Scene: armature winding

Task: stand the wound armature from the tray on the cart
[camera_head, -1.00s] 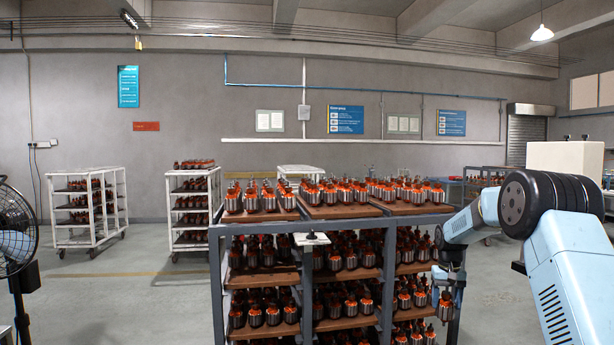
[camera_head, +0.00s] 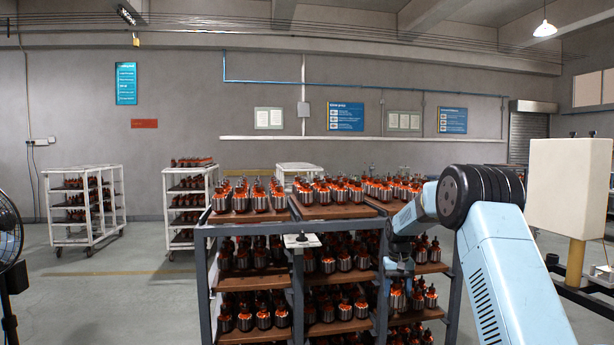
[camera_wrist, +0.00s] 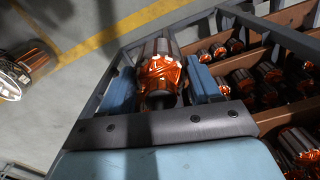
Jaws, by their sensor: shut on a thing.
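My gripper (camera_wrist: 162,85) is shut on a wound armature (camera_wrist: 160,68), with orange copper windings and a dark grey core, between its two blue fingers in the wrist view. In the head view my gripper (camera_head: 398,278) hangs low in front of the right part of the cart. The held armature is hard to tell from those behind it there. The cart (camera_head: 297,270) is a grey-framed rack with brown tray boards full of upright armatures on top and on lower shelves. Its frame also shows beside the fingers in the wrist view (camera_wrist: 275,38).
Another copper-wound part (camera_wrist: 22,75) shows at the wrist view's left edge. A fan (camera_head: 8,240) stands far left. White carts (camera_head: 100,225) with armatures stand behind. A cream box (camera_head: 566,188) is at right. The floor left of the cart is clear.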

